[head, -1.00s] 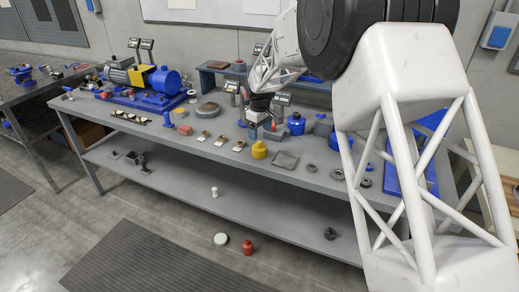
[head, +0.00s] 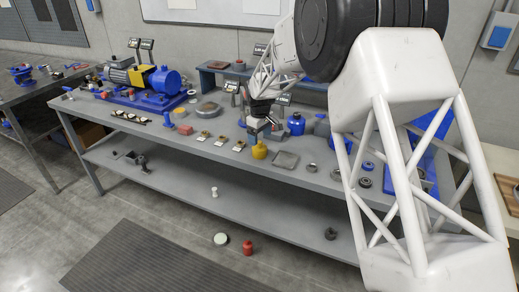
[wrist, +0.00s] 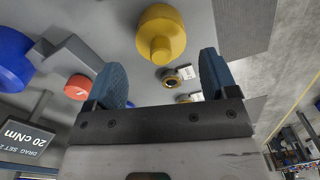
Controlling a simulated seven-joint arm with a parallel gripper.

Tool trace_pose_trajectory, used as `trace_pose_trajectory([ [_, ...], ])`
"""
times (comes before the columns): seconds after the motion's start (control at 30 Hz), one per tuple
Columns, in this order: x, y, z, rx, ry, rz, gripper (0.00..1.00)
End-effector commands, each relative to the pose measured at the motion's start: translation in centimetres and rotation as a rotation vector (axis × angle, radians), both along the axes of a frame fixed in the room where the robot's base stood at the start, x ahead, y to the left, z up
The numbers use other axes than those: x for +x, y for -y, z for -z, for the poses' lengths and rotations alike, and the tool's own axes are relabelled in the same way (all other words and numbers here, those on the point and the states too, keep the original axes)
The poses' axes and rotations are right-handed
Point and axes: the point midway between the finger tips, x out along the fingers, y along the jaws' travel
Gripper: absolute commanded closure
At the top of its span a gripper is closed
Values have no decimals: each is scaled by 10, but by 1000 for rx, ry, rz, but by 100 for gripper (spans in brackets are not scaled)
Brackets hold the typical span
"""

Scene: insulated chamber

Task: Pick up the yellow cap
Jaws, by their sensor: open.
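The yellow cap (head: 259,151) stands on the grey workbench near its front edge, a wide round body with a narrower knob on top. In the wrist view the yellow cap (wrist: 161,33) shows at the top centre, beyond the fingertips and roughly in line with the gap between them. My gripper (head: 259,130) is above and just behind the cap in the head view. In the wrist view my gripper (wrist: 164,78) has its two blue fingers spread wide apart with nothing held between them. The cap looks apart from both fingers.
A flat grey plate (head: 285,160) lies right of the cap. Small parts on white cards (head: 221,140) lie to its left. A blue container (head: 296,123) stands behind. In the wrist view, a red round part (wrist: 78,87) and a "20 cNm" block (wrist: 28,140) are at the left.

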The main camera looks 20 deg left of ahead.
Motion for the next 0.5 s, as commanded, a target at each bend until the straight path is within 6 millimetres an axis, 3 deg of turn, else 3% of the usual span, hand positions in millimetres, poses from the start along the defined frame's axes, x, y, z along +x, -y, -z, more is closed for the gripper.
trace_pose_trajectory([
  [0.17, 0, 0, 7, -1, -1, 0, 21],
  [0.5, -1, -1, 43, -1, -2, 0, 21],
])
